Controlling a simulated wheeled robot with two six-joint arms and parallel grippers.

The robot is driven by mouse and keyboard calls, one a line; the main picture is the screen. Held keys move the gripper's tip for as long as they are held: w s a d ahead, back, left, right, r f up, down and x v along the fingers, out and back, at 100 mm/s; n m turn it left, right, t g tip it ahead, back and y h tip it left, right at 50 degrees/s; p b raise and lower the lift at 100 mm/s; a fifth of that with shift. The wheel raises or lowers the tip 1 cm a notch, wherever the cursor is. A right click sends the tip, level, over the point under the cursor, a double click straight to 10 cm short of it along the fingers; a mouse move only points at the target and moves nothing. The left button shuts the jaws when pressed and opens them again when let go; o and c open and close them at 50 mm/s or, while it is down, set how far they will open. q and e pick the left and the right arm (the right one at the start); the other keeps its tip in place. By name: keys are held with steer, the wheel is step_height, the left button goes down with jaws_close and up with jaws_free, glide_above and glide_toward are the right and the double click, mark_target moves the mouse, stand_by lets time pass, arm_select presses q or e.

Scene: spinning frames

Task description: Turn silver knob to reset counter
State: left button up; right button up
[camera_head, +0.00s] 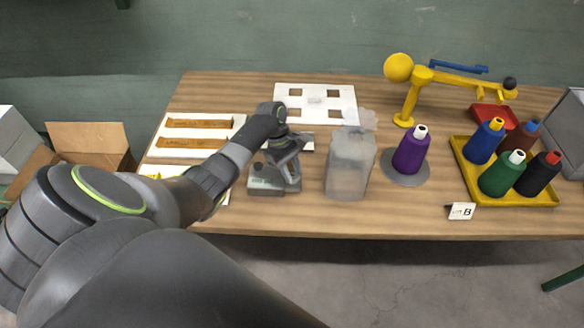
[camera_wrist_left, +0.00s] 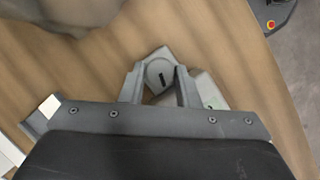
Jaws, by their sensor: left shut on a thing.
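The counter (camera_head: 265,181) is a small grey box on the table, left of the cloudy translucent container. My left gripper (camera_head: 286,172) reaches down onto it from above. In the left wrist view, the silver knob (camera_wrist_left: 160,74) is a round grey disc with a dark slot. The two fingers of my left gripper (camera_wrist_left: 158,84) stand on either side of it, shut on it. A grey body with a small green mark (camera_wrist_left: 207,102) shows behind the right finger. The counter's digits cannot be read. My right gripper is not in view.
The translucent container (camera_head: 350,165) stands close to the gripper's right. Beyond it are a purple spool (camera_head: 411,150) on a grey disc, a yellow arm stand (camera_head: 408,103) and a yellow tray (camera_head: 487,200) with several spools. White boards (camera_head: 185,163) lie left. The front middle edge is clear.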

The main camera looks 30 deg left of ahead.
arm_select(q)
steer(key=o, duration=1)
steer(key=shift+c, duration=0.2)
steer(key=shift+s+f+n+t+b, duration=0.2)
steer(key=shift+n+t+b, duration=0.1)
steer(key=shift+n+b, duration=0.25)
steer(key=shift+n+t+b, duration=0.4)
steer(key=shift+n+b, duration=0.5)
steer(key=shift+n, duration=0.35)
steer(key=n+t+b, duration=0.1)
steer(key=n+b, duration=0.1)
steer(key=b, duration=0.2)
steer(key=shift+f, duration=0.15)
steer(key=d+v, duration=0.1)
steer(key=v, duration=1.7)
steer(key=shift+r+n+y, duration=0.25)
steer(key=shift+n+y, duration=0.05)
steer(key=shift+a, duration=0.1)
